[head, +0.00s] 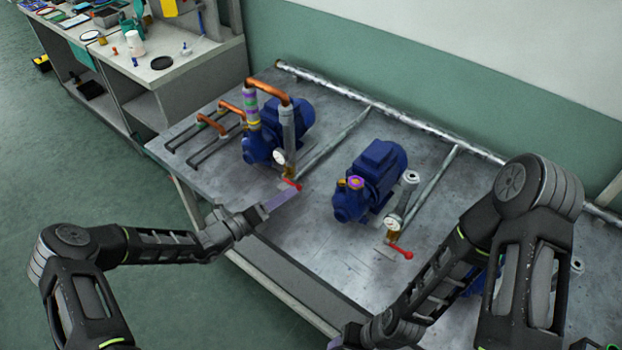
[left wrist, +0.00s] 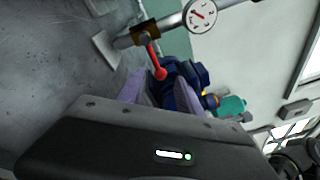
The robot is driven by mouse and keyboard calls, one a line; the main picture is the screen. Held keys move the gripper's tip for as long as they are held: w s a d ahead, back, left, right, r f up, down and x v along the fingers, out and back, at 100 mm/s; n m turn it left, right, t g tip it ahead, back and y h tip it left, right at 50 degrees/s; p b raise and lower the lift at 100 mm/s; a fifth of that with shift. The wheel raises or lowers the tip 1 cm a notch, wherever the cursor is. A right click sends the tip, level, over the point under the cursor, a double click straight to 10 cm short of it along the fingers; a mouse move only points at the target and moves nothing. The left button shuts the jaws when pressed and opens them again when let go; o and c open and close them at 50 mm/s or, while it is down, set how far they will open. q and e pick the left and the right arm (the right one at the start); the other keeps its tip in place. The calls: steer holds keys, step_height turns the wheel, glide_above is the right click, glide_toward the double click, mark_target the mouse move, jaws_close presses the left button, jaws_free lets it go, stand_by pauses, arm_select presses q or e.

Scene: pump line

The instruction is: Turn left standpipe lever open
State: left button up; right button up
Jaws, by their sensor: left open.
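The left standpipe (head: 288,130) rises beside the left blue pump (head: 262,140). Its red lever (head: 291,184) sticks out from a brass valve low on the pipe, below a round white gauge (head: 279,157). My left gripper (head: 284,198) is at the lever with its purple fingers pointing toward it. In the left wrist view, the red lever (left wrist: 155,62) runs from the brass valve (left wrist: 145,33) down to a rounded end, which appears between the open fingers, near their tips. I cannot tell whether they touch. My right gripper (head: 348,338) is mostly cut off at the bottom edge.
A second blue pump (head: 370,180) with its own red lever (head: 401,251) stands to the right. Copper pipes (head: 232,112) lie left of the first pump. The metal table's front (head: 300,275) is clear. A cluttered workbench (head: 150,60) is at the upper left.

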arm_select(q)
steer(key=shift+p+x, duration=0.7)
steer(key=shift+x, duration=3.25)
steer(key=shift+c, duration=0.2)
jaws_close()
steer(key=shift+r, duration=0.15)
